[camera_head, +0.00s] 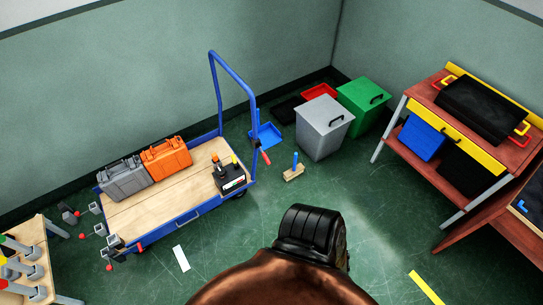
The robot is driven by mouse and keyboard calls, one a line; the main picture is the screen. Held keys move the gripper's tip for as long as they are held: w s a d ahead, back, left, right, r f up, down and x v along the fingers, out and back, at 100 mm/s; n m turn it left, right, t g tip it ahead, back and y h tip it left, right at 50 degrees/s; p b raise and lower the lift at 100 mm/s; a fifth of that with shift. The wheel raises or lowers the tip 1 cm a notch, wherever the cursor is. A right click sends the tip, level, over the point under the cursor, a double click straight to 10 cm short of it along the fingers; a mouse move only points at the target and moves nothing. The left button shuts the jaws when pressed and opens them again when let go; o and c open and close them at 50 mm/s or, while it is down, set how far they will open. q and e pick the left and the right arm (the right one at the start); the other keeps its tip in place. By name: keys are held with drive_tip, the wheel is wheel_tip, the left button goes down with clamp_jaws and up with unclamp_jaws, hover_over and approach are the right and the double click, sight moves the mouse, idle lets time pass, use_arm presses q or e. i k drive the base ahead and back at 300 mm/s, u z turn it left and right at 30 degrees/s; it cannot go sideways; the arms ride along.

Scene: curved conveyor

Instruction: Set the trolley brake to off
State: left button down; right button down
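The trolley (140,218) stands at the left of the head view, with a wooden deck, a blue frame and a tall blue push handle (213,88) at its right end. A black box (233,183) with an orange-and-black knob and a small yellow-topped piece sits on the deck near the handle. A red-tipped lever-like piece (265,157) shows beside the handle's right post. I cannot tell which part is the brake, or its setting. Neither gripper is in view; a dark ribbed part and copper-brown body of mine fill the bottom middle.
An orange case (166,158) and a grey case (124,179) stand on the deck. A blue dustpan (267,134) and small brush (294,171) lie right of the trolley. Grey (323,128) and green (364,105) bins stand behind. A workbench (460,125) is right; the floor between is mostly clear.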

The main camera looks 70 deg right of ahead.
sight(266, 159)
drive_tip(key=z, duration=2.75)
drive_tip(key=k, duration=0.6)
drive_tip(key=z, duration=0.8)
drive_tip(key=i, duration=1.2)
drive_tip(key=u, duration=0.65)
